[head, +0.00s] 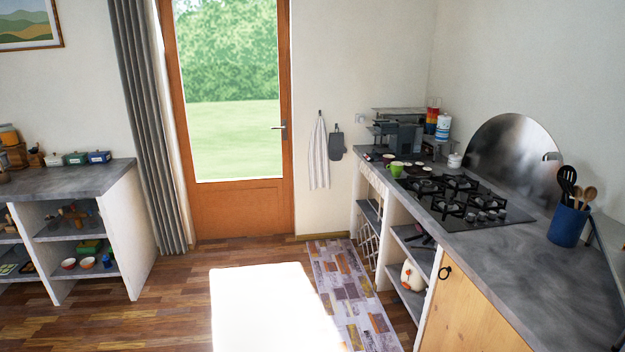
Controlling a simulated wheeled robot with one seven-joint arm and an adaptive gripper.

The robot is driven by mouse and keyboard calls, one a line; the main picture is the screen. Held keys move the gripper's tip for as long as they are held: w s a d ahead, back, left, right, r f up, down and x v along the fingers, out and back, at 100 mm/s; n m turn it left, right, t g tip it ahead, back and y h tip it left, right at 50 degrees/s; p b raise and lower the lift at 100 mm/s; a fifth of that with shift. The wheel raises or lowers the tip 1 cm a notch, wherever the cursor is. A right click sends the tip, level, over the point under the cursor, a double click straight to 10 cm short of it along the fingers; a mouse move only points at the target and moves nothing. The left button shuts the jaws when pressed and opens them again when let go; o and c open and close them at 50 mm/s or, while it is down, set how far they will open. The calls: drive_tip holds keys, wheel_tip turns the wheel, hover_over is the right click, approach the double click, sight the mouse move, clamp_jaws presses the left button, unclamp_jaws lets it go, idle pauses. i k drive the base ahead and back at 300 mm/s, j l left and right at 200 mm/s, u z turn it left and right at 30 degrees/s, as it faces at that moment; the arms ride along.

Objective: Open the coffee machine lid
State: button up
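The coffee machine (403,137) appears to be the dark grey, boxy appliance at the far end of the right counter, near the corner of the walls. It is small in the head view. A flat grey piece shows above it, but I cannot tell whether this is its lid or a shelf, or whether the lid is open or shut. My gripper is not in view.
A green cup (397,169) stands in front of the machine. A gas hob (455,198) and a blue utensil pot (567,225) are along the counter (480,250). A bright white shape (270,310), unclear what, fills the bottom middle. A rug (345,285) lies beside the counter.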

sight(384, 122)
drive_tip(key=i, duration=2.4)
drive_tip(key=i+l, duration=0.1)
drive_tip(key=i, duration=2.35)
drive_tip(key=j+u, duration=0.05)
drive_tip(key=j, duration=0.05)
